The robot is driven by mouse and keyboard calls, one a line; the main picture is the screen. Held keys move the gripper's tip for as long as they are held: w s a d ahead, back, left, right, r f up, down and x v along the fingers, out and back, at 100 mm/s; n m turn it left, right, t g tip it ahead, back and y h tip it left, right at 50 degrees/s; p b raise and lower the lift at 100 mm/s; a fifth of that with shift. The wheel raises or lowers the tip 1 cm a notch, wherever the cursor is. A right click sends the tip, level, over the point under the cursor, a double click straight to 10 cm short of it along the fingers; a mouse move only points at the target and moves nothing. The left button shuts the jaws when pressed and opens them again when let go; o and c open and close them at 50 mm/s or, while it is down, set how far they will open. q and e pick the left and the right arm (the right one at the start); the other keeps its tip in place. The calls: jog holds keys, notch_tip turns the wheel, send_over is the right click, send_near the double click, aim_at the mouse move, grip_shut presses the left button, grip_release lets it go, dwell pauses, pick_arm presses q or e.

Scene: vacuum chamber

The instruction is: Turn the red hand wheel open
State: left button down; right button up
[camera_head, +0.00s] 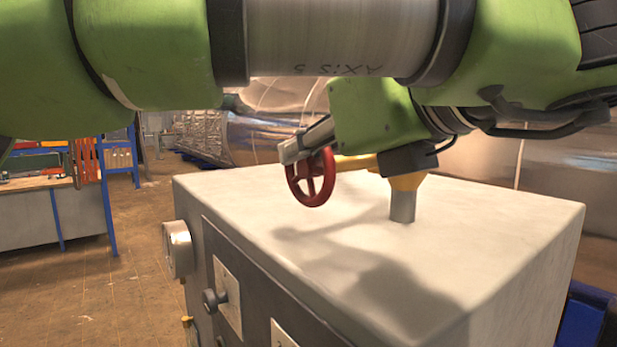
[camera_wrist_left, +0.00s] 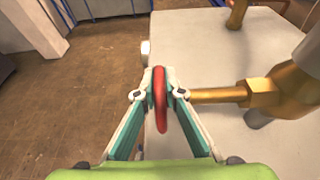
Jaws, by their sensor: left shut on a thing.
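The red hand wheel (camera_head: 311,178) stands upright on the end of a brass valve stem (camera_head: 357,161), above the left part of the pale cabinet top. In the left wrist view the wheel (camera_wrist_left: 160,98) shows edge-on between the two fingers of my left gripper (camera_wrist_left: 161,92), which is shut on its rim. The brass stem (camera_wrist_left: 217,95) runs from the wheel to the right into a thicker brass valve body (camera_wrist_left: 285,92). In the head view my left gripper (camera_head: 305,143) reaches the wheel's upper rim from above, and my green arm hides part of the valve. My right gripper is not in view.
The pale cabinet (camera_head: 480,235) fills the middle and right, with knobs and a round fitting (camera_head: 177,249) on its front. A grey pipe (camera_head: 402,206) rises from its top. A workbench (camera_head: 55,215) with blue posts stands at left. Brown floor between is clear.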

pick_arm(q)
jog(key=shift+w+a+g+h, duration=0.1)
jog(key=shift+w+g+h, duration=0.1)
jog(key=shift+g+h, duration=0.5)
jog(key=shift+w+a+g+h+p, duration=0.15)
jog(key=shift+g+h+p, duration=0.55)
jog(key=shift+g+p, duration=0.4)
jog(key=g+h+p, duration=0.2)
jog(key=g+p, duration=0.1)
jog(key=f+g+h+p, duration=0.1)
jog(key=p, duration=0.1)
jog(key=shift+w+a, duration=0.15)
jog(key=shift+w, duration=0.1)
jog(key=shift+f+g+h+p, duration=0.35)
jog(key=shift+g+h+p, duration=0.35)
jog(key=shift+g+p, duration=0.45)
jog(key=shift+f+g+h, duration=0.2)
jog(key=shift+g+h, duration=0.1)
jog(key=shift+g, duration=0.05)
jog(key=shift+f, duration=0.1)
jog(key=c, duration=2.1)
grip_release()
jog(key=shift+c, duration=0.2)
jog(key=shift+w, duration=0.1)
